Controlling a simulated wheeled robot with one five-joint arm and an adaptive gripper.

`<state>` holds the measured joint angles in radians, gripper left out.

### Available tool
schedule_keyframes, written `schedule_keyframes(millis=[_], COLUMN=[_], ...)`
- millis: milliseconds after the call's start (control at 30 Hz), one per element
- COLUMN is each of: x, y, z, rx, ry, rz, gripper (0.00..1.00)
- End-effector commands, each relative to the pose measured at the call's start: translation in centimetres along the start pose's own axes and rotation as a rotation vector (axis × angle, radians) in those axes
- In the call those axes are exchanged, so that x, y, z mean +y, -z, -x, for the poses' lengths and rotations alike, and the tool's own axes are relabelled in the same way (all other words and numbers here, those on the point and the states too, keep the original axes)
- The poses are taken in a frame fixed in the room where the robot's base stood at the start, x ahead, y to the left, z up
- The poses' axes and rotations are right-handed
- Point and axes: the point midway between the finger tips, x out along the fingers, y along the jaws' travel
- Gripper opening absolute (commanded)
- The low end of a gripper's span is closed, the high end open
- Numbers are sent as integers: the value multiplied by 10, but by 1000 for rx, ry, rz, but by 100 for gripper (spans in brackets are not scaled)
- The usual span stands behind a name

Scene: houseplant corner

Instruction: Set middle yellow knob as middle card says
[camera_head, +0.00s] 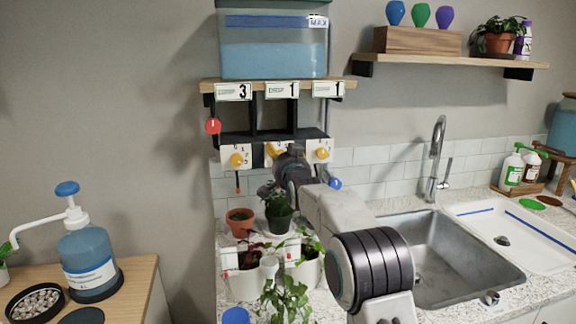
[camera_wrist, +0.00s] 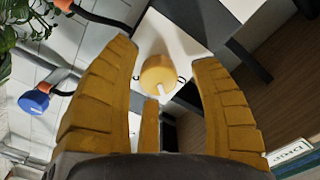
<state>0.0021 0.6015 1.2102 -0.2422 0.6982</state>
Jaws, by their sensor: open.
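The middle card (camera_head: 282,91) on the shelf edge reads 1. Below it, the middle knob's white plate (camera_head: 268,161) is partly covered by my gripper (camera_head: 275,151). Yellow shows there, but I cannot separate knob from fingers in the head view. In the wrist view a round yellow knob (camera_wrist: 158,74) sits on a white plate (camera_wrist: 172,38) between the yellow fingers of my open gripper (camera_wrist: 165,58). Gaps show on both sides of the knob. A pale pointer mark on it faces the picture's bottom. Small dark marks flank it, not clearly readable.
Left (camera_head: 237,159) and right (camera_head: 321,153) yellow knobs flank the middle one, under cards reading 3 (camera_head: 234,92) and 1 (camera_head: 328,90). A water tank (camera_head: 273,52) stands above. A red knob (camera_head: 213,126) is at left. Potted plants (camera_head: 278,222) crowd the counter below.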

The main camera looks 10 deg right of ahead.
Motion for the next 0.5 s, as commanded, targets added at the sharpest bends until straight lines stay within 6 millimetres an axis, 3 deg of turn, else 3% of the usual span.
schedule_keyframes(millis=[500], x=[0], y=[1], z=[59], rx=[2], ry=[1], rz=[0], gripper=[57])
